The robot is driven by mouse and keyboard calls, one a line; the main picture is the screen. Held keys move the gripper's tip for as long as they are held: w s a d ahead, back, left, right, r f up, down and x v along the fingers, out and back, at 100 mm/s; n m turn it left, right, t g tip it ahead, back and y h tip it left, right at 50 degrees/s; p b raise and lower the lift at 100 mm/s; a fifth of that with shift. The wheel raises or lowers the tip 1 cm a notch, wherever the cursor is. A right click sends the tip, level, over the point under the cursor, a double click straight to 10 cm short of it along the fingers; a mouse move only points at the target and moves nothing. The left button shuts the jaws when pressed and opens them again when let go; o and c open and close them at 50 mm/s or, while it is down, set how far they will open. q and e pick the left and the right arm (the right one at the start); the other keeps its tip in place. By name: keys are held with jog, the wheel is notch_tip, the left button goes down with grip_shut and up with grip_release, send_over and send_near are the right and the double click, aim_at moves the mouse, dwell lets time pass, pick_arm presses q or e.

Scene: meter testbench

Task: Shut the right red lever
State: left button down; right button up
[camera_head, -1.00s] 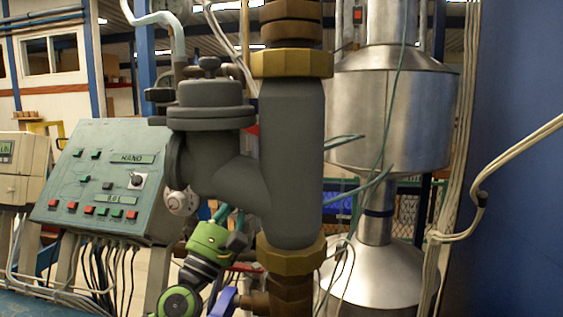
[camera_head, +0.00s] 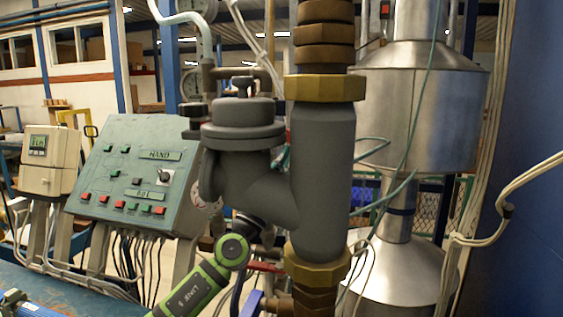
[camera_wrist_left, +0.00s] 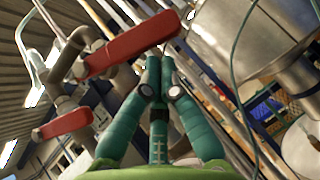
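In the left wrist view, two red levers sit on pipework: a large, near one (camera_wrist_left: 130,45) crosses the upper middle, and a smaller one (camera_wrist_left: 66,123) is at the left. I cannot tell for certain which is the right one. My left gripper (camera_wrist_left: 160,65) has its teal fingers together, nothing visible between them. Its tips appear just below the large lever's right end; contact is unclear. In the head view, my green left arm reaches behind the grey valve body (camera_head: 325,170), which hides most of the gripper and levers. My right gripper is out of view.
The control box (camera_head: 130,170) with red and green buttons stands left of the valve. A silver tank (camera_head: 425,110) and hanging cables (camera_head: 480,170) are on the right. A blue handle (camera_head: 251,303) sits low beside the pipe.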

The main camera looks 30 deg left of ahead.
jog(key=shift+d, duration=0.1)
pick_arm(q)
jog(key=shift+d+r+n+y+p, duration=0.2)
jog(key=shift+r+n+y+p, duration=0.5)
jog(key=shift+n, duration=0.2)
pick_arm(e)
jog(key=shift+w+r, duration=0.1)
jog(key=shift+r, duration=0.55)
pick_arm(q)
jog(key=shift+t, duration=0.3)
